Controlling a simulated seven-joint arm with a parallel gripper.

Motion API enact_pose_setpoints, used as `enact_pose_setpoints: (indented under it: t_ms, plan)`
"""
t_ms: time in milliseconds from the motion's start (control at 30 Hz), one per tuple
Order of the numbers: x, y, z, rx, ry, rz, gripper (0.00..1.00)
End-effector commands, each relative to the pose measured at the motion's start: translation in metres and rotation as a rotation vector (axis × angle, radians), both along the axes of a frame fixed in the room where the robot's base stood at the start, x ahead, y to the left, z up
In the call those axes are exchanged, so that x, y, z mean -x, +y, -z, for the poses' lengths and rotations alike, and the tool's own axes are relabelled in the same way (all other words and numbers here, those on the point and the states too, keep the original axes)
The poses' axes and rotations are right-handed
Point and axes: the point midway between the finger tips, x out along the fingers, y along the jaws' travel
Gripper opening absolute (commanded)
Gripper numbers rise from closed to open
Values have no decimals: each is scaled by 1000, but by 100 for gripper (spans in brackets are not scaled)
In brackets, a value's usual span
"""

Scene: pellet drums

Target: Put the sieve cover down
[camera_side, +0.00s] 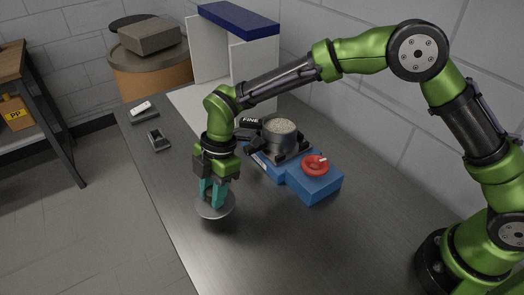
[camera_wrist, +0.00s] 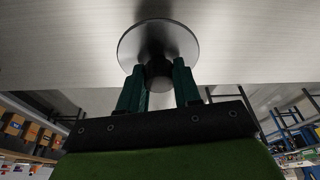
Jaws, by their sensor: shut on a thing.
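The sieve cover (camera_side: 216,211) is a round grey metal disc with a dark knob. It also shows in the wrist view (camera_wrist: 184,42), where the teal fingers stand on either side of its knob. My gripper (camera_side: 213,203) is shut on the knob, fingers pointing down, with the cover level below it. The cover is at or just above the metal table, left of the blue machine; I cannot tell whether it touches. The sieve (camera_side: 281,133), an open grey pot full of pale pellets, sits on the blue machine.
The blue machine (camera_side: 318,186) carries a red ring-shaped part on its near end. A dark "FINE" label (camera_side: 251,121) stands behind my wrist. Small devices (camera_side: 158,140) lie at the table's left edge. A brown drum (camera_side: 150,77) stands behind. The table (camera_side: 235,255) is clear in front.

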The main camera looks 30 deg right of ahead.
Motion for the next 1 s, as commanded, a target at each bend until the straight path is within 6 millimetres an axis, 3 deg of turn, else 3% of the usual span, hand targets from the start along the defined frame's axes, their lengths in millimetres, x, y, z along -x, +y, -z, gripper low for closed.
enact_pose_setpoints:
  t_ms: [233, 600, 633, 700, 800, 1000]
  plan:
    - [0, 1, 34, 1, 1, 0, 1]
    - [-1, 1, 39, 0, 0, 0, 1]
    - [-1, 0, 39, 0, 0, 0, 36]
    - [-1, 1, 38, 0, 0, 0, 46]
    - [-1, 1, 38, 0, 0, 0, 58]
    - [-1, 1, 38, 0, -1, 0, 58]
